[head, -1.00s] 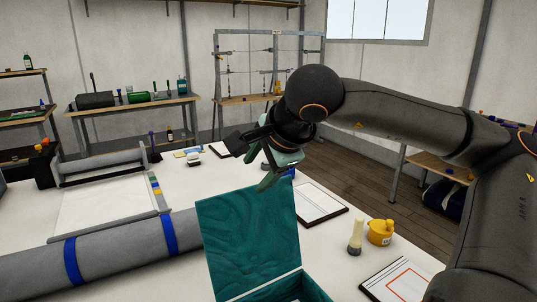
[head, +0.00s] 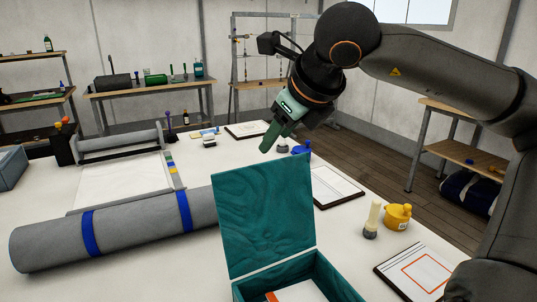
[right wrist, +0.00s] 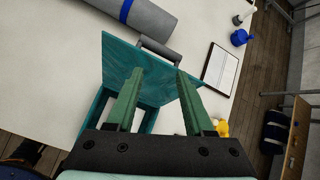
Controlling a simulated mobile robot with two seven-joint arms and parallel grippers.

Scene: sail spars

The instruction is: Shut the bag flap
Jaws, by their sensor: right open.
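A long grey bag (head: 135,228) with two blue bands lies on the white table; it also shows in the right wrist view (right wrist: 158,22). A short grey piece (right wrist: 160,47) sticks out at its end in the right wrist view, partly behind the teal lid; I cannot tell if it is the bag's flap. In the head view the teal lid (head: 262,215) hides the bag's right end. My right gripper (head: 272,142) is open and empty, above and beyond the lid's top edge. Its two green fingers stand apart in the right wrist view (right wrist: 160,75). My left gripper is not in view.
The teal box (head: 335,280) stands open at the front, its lid upright. A blue item (head: 301,148) sits behind. A grey-framed tray (head: 120,180) lies behind the bag.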

